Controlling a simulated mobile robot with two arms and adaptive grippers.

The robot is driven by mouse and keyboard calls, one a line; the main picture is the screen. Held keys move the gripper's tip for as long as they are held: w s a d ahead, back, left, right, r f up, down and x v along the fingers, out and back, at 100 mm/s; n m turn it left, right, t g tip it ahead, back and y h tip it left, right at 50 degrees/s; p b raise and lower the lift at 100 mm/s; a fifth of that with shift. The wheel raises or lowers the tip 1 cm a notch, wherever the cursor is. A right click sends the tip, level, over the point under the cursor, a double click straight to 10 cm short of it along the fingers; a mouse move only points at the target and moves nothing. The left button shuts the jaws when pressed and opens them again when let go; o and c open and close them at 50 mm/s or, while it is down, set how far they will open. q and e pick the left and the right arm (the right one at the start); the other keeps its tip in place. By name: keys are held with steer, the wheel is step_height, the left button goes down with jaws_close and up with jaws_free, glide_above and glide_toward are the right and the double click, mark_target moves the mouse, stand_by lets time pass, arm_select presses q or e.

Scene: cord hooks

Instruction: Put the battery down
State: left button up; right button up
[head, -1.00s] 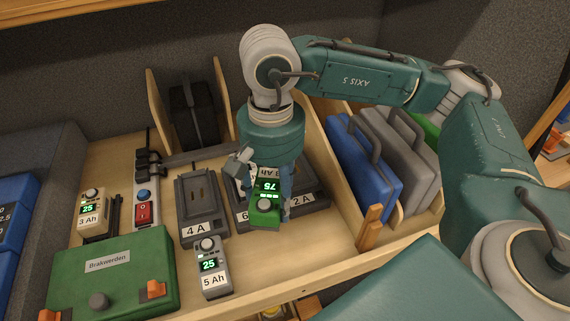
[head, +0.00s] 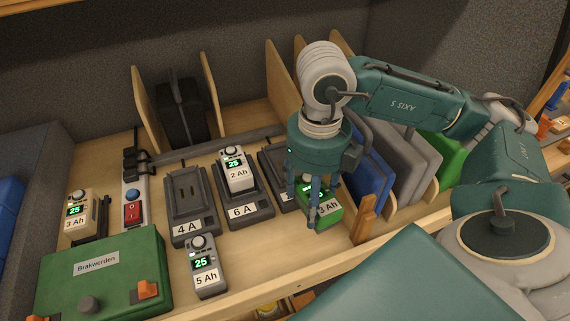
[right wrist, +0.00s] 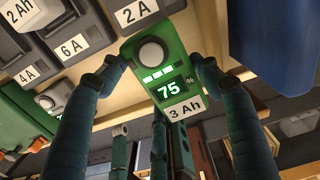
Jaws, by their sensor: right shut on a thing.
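My right gripper (head: 316,208) is shut on a green battery (head: 325,211) marked 3 Ah. In the right wrist view the fingers clasp the battery (right wrist: 160,62) from both sides, and its display reads 75%. It is in front of the 2 A charger (head: 275,164), which my arm partly hides; contact with the shelf cannot be told. The 4 A charger (head: 190,212) is empty. The 6 A charger (head: 251,203) bears a white 2 Ah battery (head: 236,168) reading 25. My left gripper is not in view.
A grey 5 Ah battery (head: 206,266) lies near the front edge. A beige 3 Ah battery (head: 80,212), power strip (head: 133,190) and green Brakwerden case (head: 105,270) are at left. Blue (head: 374,180) and grey (head: 410,160) cases and a wooden post (head: 364,218) stand at right.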

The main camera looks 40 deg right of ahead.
steer(key=shift+d+m, duration=0.15)
steer(key=shift+m, duration=0.25)
steer(key=w+d+p, duration=0.1)
steer(key=w+p, duration=0.1)
steer(key=w, duration=0.3)
steer(key=w+d+p, duration=0.1)
steer(key=w+p, duration=0.2)
steer(key=w, duration=0.3)
steer(key=w+d+p, duration=0.2)
steer(key=w, duration=0.4)
steer(key=shift+w, duration=0.1)
steer(key=shift+w+p, duration=0.2)
steer(key=shift+p, duration=0.1)
step_height(320, 180, down, 3)
steer(key=shift+s+r+p, duration=0.1)
steer(key=shift+p, duration=0.9)
steer(key=shift+d+f, duration=0.1)
steer(key=shift+f, duration=0.3)
